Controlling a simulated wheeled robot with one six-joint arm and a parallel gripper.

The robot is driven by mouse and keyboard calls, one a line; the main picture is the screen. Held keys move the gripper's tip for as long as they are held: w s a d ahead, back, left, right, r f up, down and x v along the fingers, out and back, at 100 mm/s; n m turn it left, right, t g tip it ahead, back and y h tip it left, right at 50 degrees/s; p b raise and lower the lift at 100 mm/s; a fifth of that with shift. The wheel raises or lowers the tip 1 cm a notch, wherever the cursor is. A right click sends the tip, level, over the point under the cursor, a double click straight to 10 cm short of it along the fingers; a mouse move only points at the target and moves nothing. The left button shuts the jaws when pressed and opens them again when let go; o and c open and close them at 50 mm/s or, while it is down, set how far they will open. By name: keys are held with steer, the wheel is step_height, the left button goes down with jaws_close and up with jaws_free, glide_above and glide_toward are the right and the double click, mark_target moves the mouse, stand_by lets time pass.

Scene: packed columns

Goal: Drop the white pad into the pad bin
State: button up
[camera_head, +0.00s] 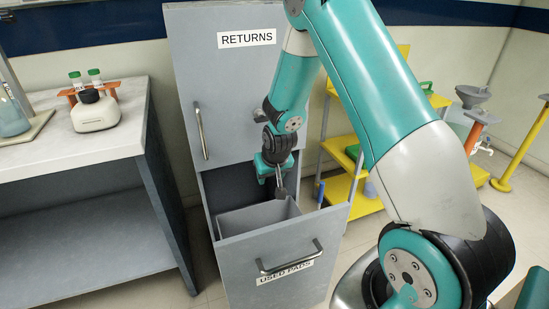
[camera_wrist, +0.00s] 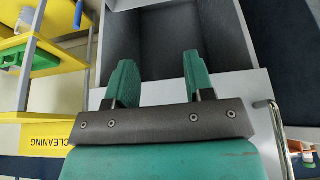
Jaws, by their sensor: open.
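The open drawer (camera_head: 238,265) in the tall grey cabinet carries the label USED PADS and a bar handle. A grey bin (camera_head: 252,218) sits inside it; its dark inside also shows in the wrist view (camera_wrist: 165,35). My gripper (camera_head: 280,190) points down over the open drawer. In the wrist view my gripper (camera_wrist: 158,75) has its two green fingers apart, with nothing between them. I do not see the white pad in either view. Part of the bin's floor is out of sight in the head view.
The cabinet door (camera_head: 230,95) labelled RETURNS is shut above the drawer. A bench (camera_head: 85,140) at left bears a white flask (camera_head: 95,112) and an orange rack. A yellow shelf (camera_head: 345,190) stands close at right; its CLEANING sign (camera_wrist: 45,134) shows in the wrist view.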

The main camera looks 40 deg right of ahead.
steer(key=p+v, duration=0.1)
steer(key=v, duration=1.5)
